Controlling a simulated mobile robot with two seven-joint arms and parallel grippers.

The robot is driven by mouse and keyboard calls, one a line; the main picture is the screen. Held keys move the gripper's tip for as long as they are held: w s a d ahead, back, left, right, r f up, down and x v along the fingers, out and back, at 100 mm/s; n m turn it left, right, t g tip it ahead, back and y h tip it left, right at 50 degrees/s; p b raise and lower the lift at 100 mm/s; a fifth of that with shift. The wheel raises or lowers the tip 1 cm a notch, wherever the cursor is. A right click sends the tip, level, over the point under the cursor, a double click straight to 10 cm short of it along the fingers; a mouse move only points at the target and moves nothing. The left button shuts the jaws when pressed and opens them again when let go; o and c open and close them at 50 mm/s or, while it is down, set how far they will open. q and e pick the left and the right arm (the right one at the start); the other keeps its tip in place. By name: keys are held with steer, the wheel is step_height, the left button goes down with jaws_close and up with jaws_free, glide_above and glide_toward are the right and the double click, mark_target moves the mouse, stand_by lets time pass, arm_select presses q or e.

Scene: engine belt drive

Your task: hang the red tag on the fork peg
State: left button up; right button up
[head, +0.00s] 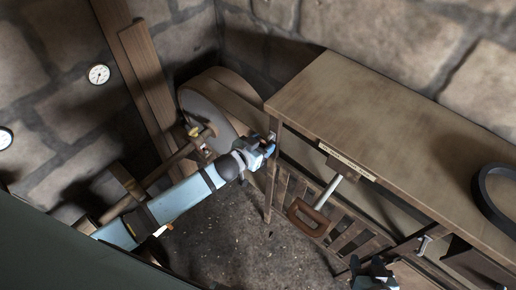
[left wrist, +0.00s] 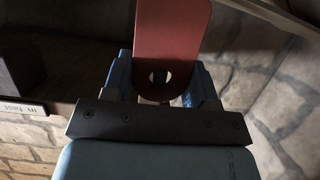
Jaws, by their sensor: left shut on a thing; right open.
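The red tag (left wrist: 172,35) shows in the left wrist view as a flat plate with a rounded end and a round hole. My left gripper (left wrist: 165,95) is shut on it, with blue fingers on both sides of the holed end. In the head view my left gripper (head: 268,150) is beside the bench's left front corner; the tag is hardly visible there. I cannot make out the fork peg for certain; a small metal fitting (head: 272,136) sits near that corner, partly behind the gripper. My right gripper (head: 373,274) is open at the bottom edge, partly cut off.
The wooden bench (head: 370,110) fills the right side, with a black ring (head: 498,195) on top. A large wheel (head: 208,115) stands behind my left arm. The floor (head: 235,235) is clear.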

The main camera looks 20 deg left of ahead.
mark_target(268, 138)
arm_select(q)
steer(key=shift+w+d+b, duration=0.2)
steer(key=shift+w, duration=0.3)
steer(key=shift+w+d+b, duration=0.2)
steer(key=shift+w, duration=0.3)
steer(key=shift+w+d+f, duration=0.15)
steer(key=shift+w, duration=0.4)
steer(key=o, duration=1)
steer(key=b+v, duration=0.1)
steer(key=v, duration=1.3)
